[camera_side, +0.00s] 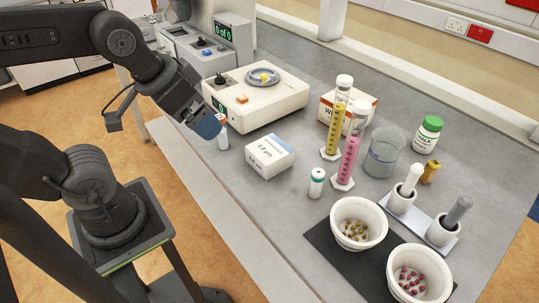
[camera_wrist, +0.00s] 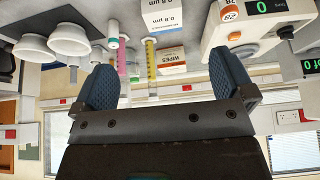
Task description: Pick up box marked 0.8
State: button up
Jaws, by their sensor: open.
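The white box marked 0.8 µm (camera_side: 268,158) stands on the grey bench in front of the cream machine, its blue-and-white top showing in the side view. In the wrist view, which looks upside down, the same box (camera_wrist: 162,20) shows at the top middle, beyond the gap between my fingers. My gripper (camera_side: 209,127) is left of the box and higher, apart from it. In the wrist view my gripper (camera_wrist: 162,75) has its two blue fingers spread wide with nothing between them.
A small white vial (camera_side: 222,139) stands close to my gripper, and another vial (camera_side: 317,183) is right of the box. The cream machine (camera_side: 256,98) is behind. Yellow (camera_side: 333,130) and pink (camera_side: 348,158) cylinders and a WIPES box (camera_side: 363,97) stand to the right.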

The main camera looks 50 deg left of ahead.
jog(key=m+g+y, duration=0.5)
jog(key=m+g, duration=0.1)
jog(key=m, duration=1.2)
send_over(270, 148)
jog(key=d, duration=0.4)
notch_tip(270, 148, down, 7)
jog(key=x, duration=0.7)
jog(key=shift+w+f, duration=0.15)
jog(key=shift+f, duration=0.3)
jog(key=shift+h, duration=0.3)
jog(key=shift+x, duration=2.6)
jog(key=shift+d, duration=0.1)
jog(key=shift+c, duration=0.5)
jog(key=c, duration=0.5)
